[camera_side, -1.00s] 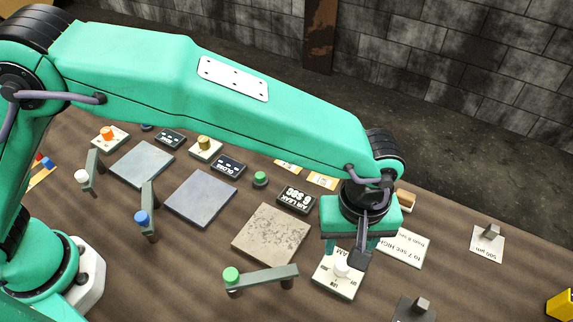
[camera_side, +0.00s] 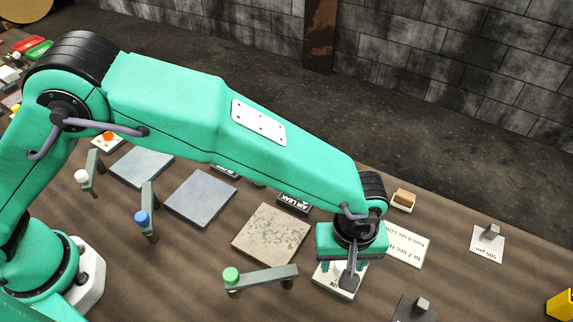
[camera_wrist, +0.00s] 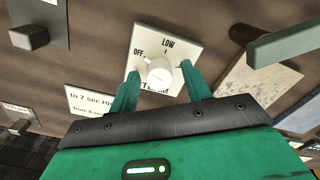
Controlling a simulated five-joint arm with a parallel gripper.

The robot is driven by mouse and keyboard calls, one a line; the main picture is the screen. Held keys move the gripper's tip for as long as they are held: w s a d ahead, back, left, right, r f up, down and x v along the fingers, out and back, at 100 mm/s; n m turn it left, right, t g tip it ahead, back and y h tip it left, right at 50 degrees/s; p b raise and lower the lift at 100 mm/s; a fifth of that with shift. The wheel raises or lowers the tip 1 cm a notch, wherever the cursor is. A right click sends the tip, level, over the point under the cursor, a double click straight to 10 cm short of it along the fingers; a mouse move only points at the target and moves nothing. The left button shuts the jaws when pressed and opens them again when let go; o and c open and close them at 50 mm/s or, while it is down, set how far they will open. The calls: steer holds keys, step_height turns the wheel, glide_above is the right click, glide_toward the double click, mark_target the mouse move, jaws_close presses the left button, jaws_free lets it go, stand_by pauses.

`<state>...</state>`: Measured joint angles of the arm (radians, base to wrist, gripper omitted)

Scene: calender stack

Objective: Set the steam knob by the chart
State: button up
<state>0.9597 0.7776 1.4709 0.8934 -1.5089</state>
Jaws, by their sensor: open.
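The white steam knob (camera_wrist: 159,73) stands on a white plate (camera_wrist: 188,45) marked OFF and LOW; the lettering below is partly covered. A small dark mark at the knob's upper left seems to face OFF. My gripper (camera_wrist: 160,70) is open, one finger on each side of the knob in the wrist view; contact cannot be told. In the side view my gripper (camera_side: 352,265) is low over the plate (camera_side: 330,282) and hides the knob. The chart card (camera_side: 407,248) lies beside it, reading "to 7 sec HI…" and "from 8 sec LOW"; it also shows in the wrist view (camera_wrist: 88,103). The AIR LEAK sign (camera_side: 294,203) is partly hidden by my arm.
A lever with a green knob (camera_side: 231,275) stands left of the plate, near a mottled slab (camera_side: 270,233). A card with a grey block (camera_side: 490,235) and a sponge-like block (camera_side: 404,198) lie to the right. A dark block (camera_side: 415,308) is at the front.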

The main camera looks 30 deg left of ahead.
steer(key=c, duration=1)
steer(key=shift+m, duration=0.4)
steer(key=m, duration=1.9)
steer(key=shift+d+m, duration=0.1)
steer(key=shift+m, duration=0.2)
steer(key=m, duration=0.3)
steer(key=shift+s+m, duration=0.1)
steer(key=shift+m, duration=2.2)
